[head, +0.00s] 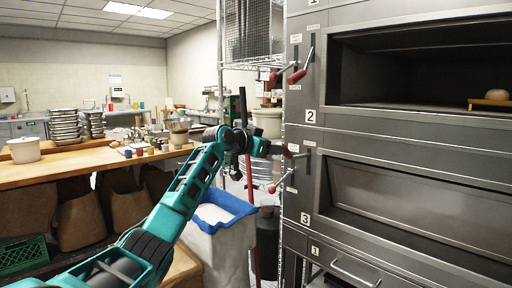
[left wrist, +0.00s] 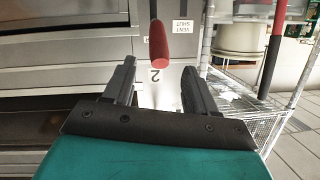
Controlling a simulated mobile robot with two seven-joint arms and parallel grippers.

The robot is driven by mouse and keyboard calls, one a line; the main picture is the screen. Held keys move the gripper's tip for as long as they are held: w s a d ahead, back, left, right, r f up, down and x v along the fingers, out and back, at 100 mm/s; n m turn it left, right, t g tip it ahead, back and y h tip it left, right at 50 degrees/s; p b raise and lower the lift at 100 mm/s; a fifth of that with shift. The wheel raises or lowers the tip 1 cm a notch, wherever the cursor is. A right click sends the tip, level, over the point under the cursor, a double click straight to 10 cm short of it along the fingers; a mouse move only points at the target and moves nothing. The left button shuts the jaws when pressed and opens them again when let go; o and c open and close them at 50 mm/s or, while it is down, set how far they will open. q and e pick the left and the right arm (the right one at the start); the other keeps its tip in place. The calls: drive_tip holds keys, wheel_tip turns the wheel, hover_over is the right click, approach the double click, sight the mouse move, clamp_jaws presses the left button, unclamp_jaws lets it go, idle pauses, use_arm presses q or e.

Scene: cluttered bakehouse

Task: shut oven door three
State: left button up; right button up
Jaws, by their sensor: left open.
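Oven deck three, marked by the "3" label (head: 305,218), is the lower deck on the right. A grey panel (head: 410,205) fills most of its recessed opening; I cannot tell whether this door is fully shut. A red-gripped lever (head: 288,152) stands out from the oven's left post beside deck three, with another red-knobbed lever (head: 272,188) below it. My left gripper (head: 274,148) is open and close to the upper of these levers. In the left wrist view a red grip (left wrist: 158,45) lies just beyond and between the open fingertips (left wrist: 155,75); no contact shows. My right gripper is out of view.
Deck two (head: 420,65) above is open and dark, with a loaf (head: 497,95) at its right. Two more red-gripped levers (head: 298,76) are beside it. A wire rack stands left of the oven, and a blue-rimmed bin (head: 228,208) below my arm. A wooden worktable (head: 70,168) is at left.

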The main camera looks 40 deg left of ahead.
use_arm(q)
drive_tip(key=v, duration=0.5)
drive_tip(key=shift+s+r+b, duration=0.15)
drive_tip(key=shift+s+b, duration=0.15)
drive_tip(key=shift+b, duration=0.1)
drive_tip(key=s+d+f+g, duration=0.1)
drive_tip(key=d+f, duration=0.4)
drive_tip(key=f, duration=0.5)
drive_tip(key=s+d+f+m+g+h, duration=0.1)
drive_tip(key=d+f, duration=0.4)
drive_tip(key=f, duration=0.6)
drive_tip(key=s+d+f+g, duration=0.1)
drive_tip(key=d+f, duration=0.4)
drive_tip(key=f, duration=0.5)
drive_tip(key=s+d+f, duration=0.9)
drive_tip(key=s+f, duration=0.2)
drive_tip(key=f, duration=0.1)
drive_tip(key=s+d+f, duration=0.3)
drive_tip(key=s+d, duration=0.1)
drive_tip(key=s, duration=0.3)
drive_tip(key=s+d+f+g+h, duration=0.1)
drive_tip(key=s+d+f, duration=0.2)
drive_tip(key=s+d, duration=0.2)
drive_tip(key=s, duration=0.3)
drive_tip(key=shift+s+n, duration=0.3)
